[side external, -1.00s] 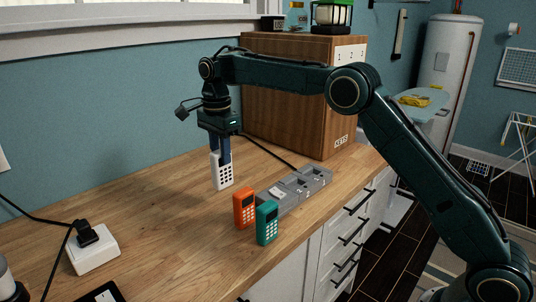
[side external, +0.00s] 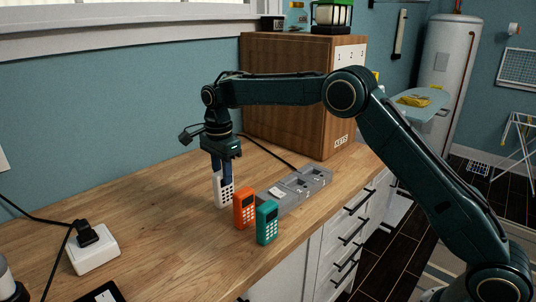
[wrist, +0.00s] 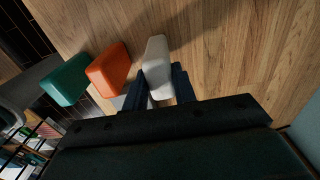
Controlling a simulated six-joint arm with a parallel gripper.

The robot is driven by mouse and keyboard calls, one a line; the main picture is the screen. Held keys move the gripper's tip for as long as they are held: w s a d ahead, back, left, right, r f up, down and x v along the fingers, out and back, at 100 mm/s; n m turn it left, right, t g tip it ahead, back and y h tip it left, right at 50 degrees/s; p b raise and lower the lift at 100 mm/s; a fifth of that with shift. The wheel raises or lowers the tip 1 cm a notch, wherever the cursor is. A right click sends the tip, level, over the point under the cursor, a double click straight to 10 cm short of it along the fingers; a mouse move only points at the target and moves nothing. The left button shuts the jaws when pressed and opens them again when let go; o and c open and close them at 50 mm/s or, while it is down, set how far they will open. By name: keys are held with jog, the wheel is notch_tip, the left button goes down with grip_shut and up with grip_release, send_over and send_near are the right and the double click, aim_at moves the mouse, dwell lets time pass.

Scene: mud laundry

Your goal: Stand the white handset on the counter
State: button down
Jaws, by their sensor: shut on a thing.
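The white handset (side external: 222,191) is upright on or just above the wooden counter (side external: 150,195); I cannot tell whether its base touches. My gripper (side external: 222,166) points down and is shut on its upper part. In the wrist view the white handset (wrist: 158,62) sits between the two dark blue fingers (wrist: 157,86). The orange handset (side external: 244,208) stands just right of it, and the teal handset (side external: 266,223) stands further right, nearer the counter's front edge. Both also show in the wrist view, orange (wrist: 108,70) beside the white one and teal (wrist: 66,80) beyond.
A grey charging dock (side external: 296,190) lies behind the orange and teal handsets. A large wooden cabinet (side external: 290,95) stands at the back. A white power box (side external: 94,250) with a black plug is at the left.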

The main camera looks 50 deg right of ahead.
jog(key=shift+f, duration=0.95)
jog(key=shift+f, duration=0.1)
jog(key=c, duration=1.1)
grip_release()
notch_tip(320, 180, up, 12)
jog(key=shift+f, duration=0.1)
jog(key=shift+r, duration=0.2)
